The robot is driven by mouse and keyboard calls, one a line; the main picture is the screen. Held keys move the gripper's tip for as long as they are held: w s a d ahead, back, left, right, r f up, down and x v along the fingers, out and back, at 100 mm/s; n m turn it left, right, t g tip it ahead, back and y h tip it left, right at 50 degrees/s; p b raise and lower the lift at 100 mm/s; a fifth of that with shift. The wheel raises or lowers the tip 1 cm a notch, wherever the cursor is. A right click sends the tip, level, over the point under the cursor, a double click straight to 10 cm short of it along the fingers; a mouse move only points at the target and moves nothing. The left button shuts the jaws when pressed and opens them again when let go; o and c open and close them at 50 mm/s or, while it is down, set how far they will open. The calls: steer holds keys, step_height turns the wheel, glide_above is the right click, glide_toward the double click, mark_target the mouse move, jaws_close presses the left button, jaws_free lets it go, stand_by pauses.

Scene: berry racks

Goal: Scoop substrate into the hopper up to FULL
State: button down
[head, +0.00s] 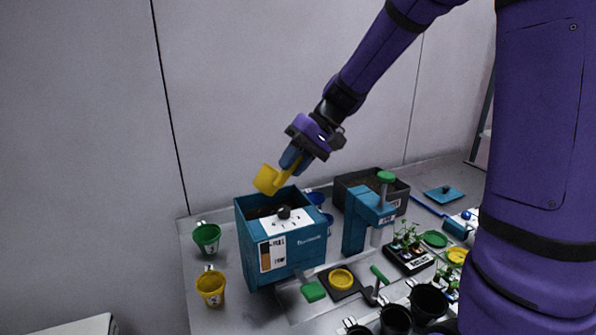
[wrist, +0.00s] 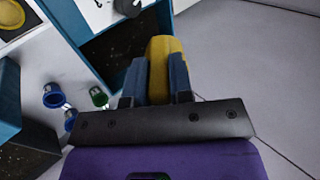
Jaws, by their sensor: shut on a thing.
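My gripper (head: 291,159) is shut on the handle of a yellow scoop (head: 270,180). The scoop is held tilted above the open top of the blue hopper (head: 285,249). In the wrist view my gripper (wrist: 158,75) shows both fingers around the yellow scoop (wrist: 165,48), with the dark hopper opening beyond it. The hopper holds some dark substrate (head: 262,212), and a level window shows on its front. What is in the scoop cannot be seen. A dark grey bin (head: 395,180) of brown substrate stands behind and to the right.
A blue press-like stand (head: 356,222) with a green knob is close to the hopper's right. Green (head: 207,237) and yellow (head: 211,287) cups stand at left. Seedling trays (head: 408,258) and black pots (head: 428,300) crowd the right front. The wall is behind.

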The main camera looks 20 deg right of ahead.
steer(key=h, duration=0.1)
steer(key=a+r+h, duration=0.1)
steer(key=shift+a+r+h, duration=0.1)
steer(key=shift+r+h, duration=0.2)
steer(key=shift+h, duration=0.1)
steer(key=a+h, duration=0.1)
steer(key=r+h, duration=0.1)
steer(key=h, duration=0.1)
steer(key=a+h, duration=0.1)
steer(key=h, duration=0.1)
steer(key=shift+a+r, duration=0.2)
steer(key=shift+a, duration=0.1)
